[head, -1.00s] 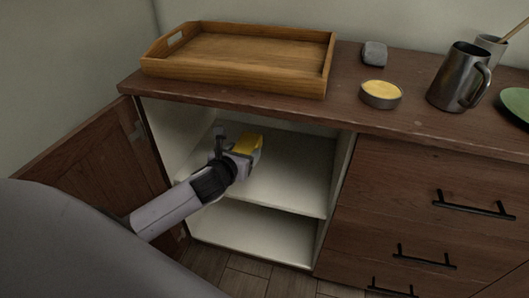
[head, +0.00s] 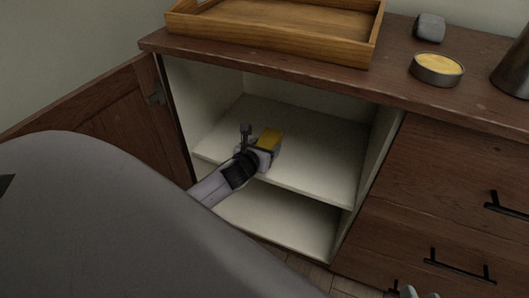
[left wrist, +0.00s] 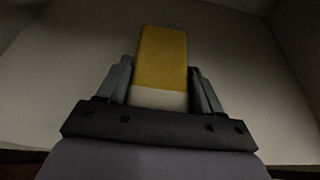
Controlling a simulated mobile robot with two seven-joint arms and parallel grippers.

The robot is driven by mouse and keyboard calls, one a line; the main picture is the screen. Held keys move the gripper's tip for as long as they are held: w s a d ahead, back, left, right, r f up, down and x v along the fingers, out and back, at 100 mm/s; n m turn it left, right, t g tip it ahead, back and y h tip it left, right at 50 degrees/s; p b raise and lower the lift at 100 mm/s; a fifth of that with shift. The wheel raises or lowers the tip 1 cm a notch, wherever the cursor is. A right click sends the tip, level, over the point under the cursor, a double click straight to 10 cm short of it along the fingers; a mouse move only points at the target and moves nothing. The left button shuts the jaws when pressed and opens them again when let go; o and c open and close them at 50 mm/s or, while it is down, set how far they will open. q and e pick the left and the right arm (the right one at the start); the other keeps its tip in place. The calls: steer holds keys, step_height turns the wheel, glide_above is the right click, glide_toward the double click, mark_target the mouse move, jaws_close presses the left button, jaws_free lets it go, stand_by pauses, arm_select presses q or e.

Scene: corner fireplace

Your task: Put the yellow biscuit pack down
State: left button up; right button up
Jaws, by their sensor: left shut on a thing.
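The yellow biscuit pack (head: 268,139) is inside the open cabinet, at the upper shelf (head: 315,160). In the left wrist view the pack (left wrist: 161,62) is a yellow block with a pale near end, between the two fingers. My left gripper (head: 259,147) is shut on it, reaching in from the front left. In the left wrist view the left gripper's fingers (left wrist: 161,88) lie along both sides of the pack. The pack is low over the shelf; whether it touches the shelf I cannot tell. A small grey piece of what may be my right gripper shows at the bottom edge.
The cabinet door (head: 105,115) stands open at the left. The shelf is bare around the pack, with more room to its right. A wooden tray (head: 275,38), a grey block (head: 429,27) and a round yellow-filled tin (head: 436,69) stand on the top. Drawers (head: 455,200) are at right.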

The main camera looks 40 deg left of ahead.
arm_select(q)
steer(key=shift+f, duration=0.15)
arm_select(e)
steer(key=shift+a, duration=0.15)
arm_select(q)
steer(key=shift+f, duration=0.2)
steer(key=o, duration=1.2)
steer(key=shift+o, duration=0.2)
steer(key=shift+r, duration=0.1)
steer(key=shift+r, duration=0.15)
steer(key=p+v, duration=0.4)
steer(key=v, duration=0.8)
steer(key=shift+p, duration=0.35)
arm_select(e)
steer(key=d, duration=0.1)
steer(key=d+h, duration=0.1)
steer(key=s+d+r+h, duration=0.1)
steer(key=shift+d+n, duration=0.35)
steer(key=shift+n, duration=0.05)
arm_select(q)
steer(key=shift+d, duration=0.1)
arm_select(e)
steer(key=shift+r, duration=0.1)
